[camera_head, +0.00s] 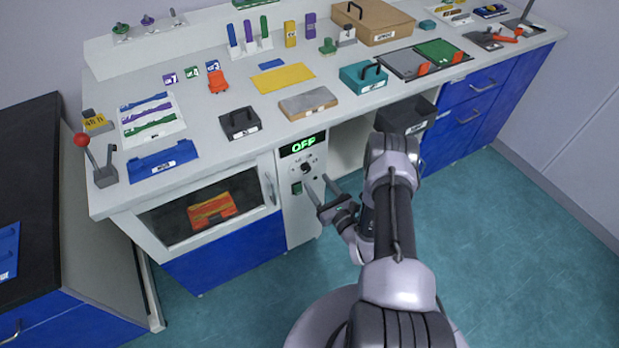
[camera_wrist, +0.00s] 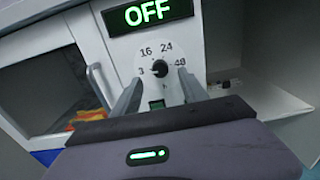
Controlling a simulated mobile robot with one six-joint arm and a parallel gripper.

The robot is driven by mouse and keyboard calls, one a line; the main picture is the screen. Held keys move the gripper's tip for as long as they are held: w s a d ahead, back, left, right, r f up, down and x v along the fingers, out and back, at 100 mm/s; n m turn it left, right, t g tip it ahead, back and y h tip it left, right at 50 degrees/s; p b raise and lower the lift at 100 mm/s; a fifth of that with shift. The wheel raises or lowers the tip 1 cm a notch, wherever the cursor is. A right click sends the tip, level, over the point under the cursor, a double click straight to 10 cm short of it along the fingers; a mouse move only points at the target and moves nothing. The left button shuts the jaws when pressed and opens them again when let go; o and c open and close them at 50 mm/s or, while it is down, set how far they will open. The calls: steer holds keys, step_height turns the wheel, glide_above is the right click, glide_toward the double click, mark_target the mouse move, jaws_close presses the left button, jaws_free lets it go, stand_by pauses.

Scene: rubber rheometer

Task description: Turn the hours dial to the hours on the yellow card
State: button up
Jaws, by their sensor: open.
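The hours dial (camera_head: 306,168) is a small dark knob on the white front panel of the oven-like cabinet. In the wrist view the dial (camera_wrist: 160,69) is ringed by marks including 16, 24 and 48; the left mark is partly unclear, and I cannot tell where its pointer sits. The green display (camera_wrist: 148,12) above it reads OFF. My gripper (camera_head: 317,183) is open and empty in front of the panel. In the wrist view its fingers (camera_wrist: 161,82) stand either side of the dial, apparently short of it.
A green switch (camera_head: 297,188) sits below the dial. The cabinet's windowed door (camera_head: 210,209) and handle are left of the panel; an open recess is right. A red-knobbed lever (camera_head: 105,174) stands near the card. Floor before the panel is clear.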

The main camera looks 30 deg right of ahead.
mark_target(308, 170)
steer(key=w+b, duration=0.1)
steer(key=w, duration=0.4)
steer(key=shift+w+a, duration=0.1)
steer(key=shift+w, duration=0.25)
jaws_close()
